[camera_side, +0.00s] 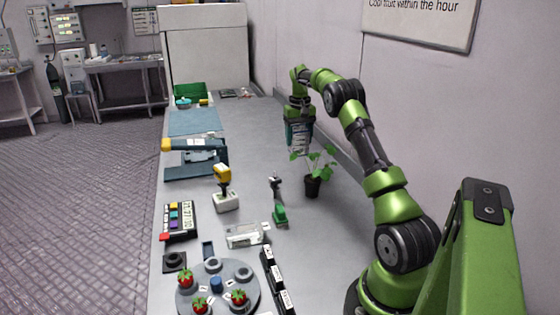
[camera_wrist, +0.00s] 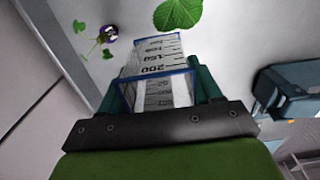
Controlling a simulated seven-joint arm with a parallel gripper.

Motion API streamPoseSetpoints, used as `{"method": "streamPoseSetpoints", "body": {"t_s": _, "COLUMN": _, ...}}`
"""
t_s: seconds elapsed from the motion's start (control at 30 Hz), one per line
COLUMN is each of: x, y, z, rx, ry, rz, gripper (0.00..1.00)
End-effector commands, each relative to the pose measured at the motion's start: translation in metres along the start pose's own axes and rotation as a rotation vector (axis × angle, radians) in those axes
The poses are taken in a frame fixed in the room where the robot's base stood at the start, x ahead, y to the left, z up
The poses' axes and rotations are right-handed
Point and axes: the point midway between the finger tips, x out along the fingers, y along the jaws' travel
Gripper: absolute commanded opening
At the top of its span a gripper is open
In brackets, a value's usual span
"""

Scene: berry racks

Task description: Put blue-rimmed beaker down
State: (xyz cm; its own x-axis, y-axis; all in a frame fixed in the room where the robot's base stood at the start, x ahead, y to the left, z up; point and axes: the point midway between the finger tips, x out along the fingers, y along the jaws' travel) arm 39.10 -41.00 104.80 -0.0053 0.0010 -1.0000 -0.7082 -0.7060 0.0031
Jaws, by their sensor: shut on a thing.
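The blue-rimmed beaker (camera_wrist: 160,60) is clear, with dark volume marks and a blue edge around its mouth. In the wrist view it sits between the green fingers of my gripper (camera_wrist: 157,88), which is shut on it. In the side view the beaker (camera_side: 299,140) hangs under my gripper (camera_side: 299,122) near the wall side of the bench, beyond the potted plant. It looks roughly upright and above the grey bench top (camera_side: 250,130). The gap under its base cannot be judged.
A leafy plant in a black pot (camera_side: 312,187) stands close by; one leaf (camera_wrist: 178,13) shows near the beaker. A blue press-like device (camera_side: 200,158), a yellow-topped tool (camera_side: 223,178) and a round rack with strawberries (camera_side: 217,290) stand elsewhere. The bench left of the beaker is clear.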

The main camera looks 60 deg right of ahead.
Motion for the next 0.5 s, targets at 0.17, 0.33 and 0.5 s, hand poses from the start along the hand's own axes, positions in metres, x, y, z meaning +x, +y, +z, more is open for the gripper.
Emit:
{"method": "streamPoseSetpoints", "body": {"t_s": 0.17, "x": 0.005, "y": -0.007, "z": -0.012, "rx": -0.002, "ry": 0.002, "rz": -0.002, "gripper": 0.34}}
{"method": "streamPoseSetpoints", "body": {"t_s": 0.33, "x": 0.029, "y": -0.009, "z": -0.013, "rx": -0.003, "ry": -0.001, "rz": -0.003, "gripper": 0.34}}
{"method": "streamPoseSetpoints", "body": {"t_s": 0.5, "x": 0.058, "y": -0.009, "z": -0.014, "rx": -0.002, "ry": 0.002, "rz": -0.003, "gripper": 0.34}}
